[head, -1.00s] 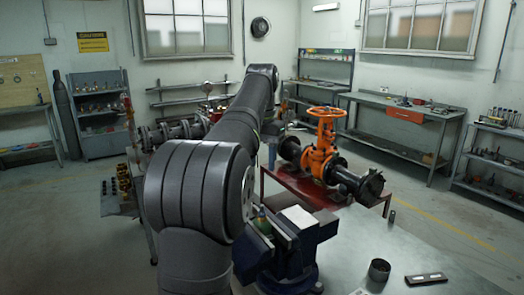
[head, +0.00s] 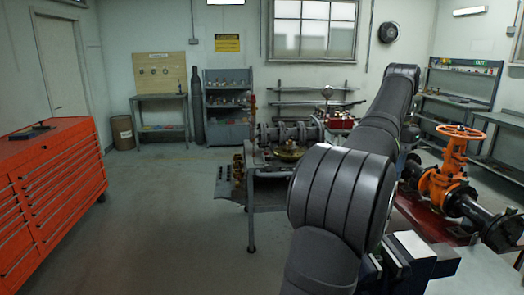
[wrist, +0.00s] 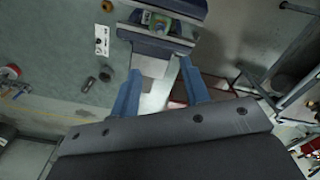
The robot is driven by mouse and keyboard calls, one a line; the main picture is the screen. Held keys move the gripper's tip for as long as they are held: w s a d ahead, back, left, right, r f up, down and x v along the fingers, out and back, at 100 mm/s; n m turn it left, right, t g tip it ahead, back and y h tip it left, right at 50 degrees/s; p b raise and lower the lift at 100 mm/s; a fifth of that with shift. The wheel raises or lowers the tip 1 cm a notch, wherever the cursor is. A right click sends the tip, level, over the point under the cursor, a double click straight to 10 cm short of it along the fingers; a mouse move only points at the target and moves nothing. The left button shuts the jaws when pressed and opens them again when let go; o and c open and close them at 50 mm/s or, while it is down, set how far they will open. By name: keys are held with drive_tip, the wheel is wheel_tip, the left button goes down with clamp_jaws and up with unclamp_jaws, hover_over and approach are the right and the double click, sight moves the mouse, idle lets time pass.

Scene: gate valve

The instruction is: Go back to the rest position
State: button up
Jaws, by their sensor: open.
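The orange gate valve (head: 440,185) with its orange handwheel (head: 461,131) stands at the right of the head view, on dark pipe over a red stand. My arm reaches away just left of it. My gripper is hidden in the head view. In the wrist view my gripper (wrist: 160,70) shows two blue fingers spread apart, with nothing between them. A blue bench vise (wrist: 165,42) lies beyond the fingertips at the top of the wrist view.
The vise also shows at lower right in the head view (head: 432,262). A bench with pipe fittings (head: 252,172) stands left of my arm. A red tool cabinet (head: 55,195) stands at far left. A small dark cylinder (wrist: 88,84) lies on a grey surface.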

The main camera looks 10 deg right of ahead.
wheel_tip(320, 180, down, 17)
drive_tip(key=shift+r, duration=0.25)
idle(0.4)
wheel_tip(320, 180, up, 17)
wheel_tip(320, 180, down, 18)
drive_tip(key=shift+r, duration=0.15)
wheel_tip(320, 180, up, 4)
drive_tip(key=shift+r, duration=0.8)
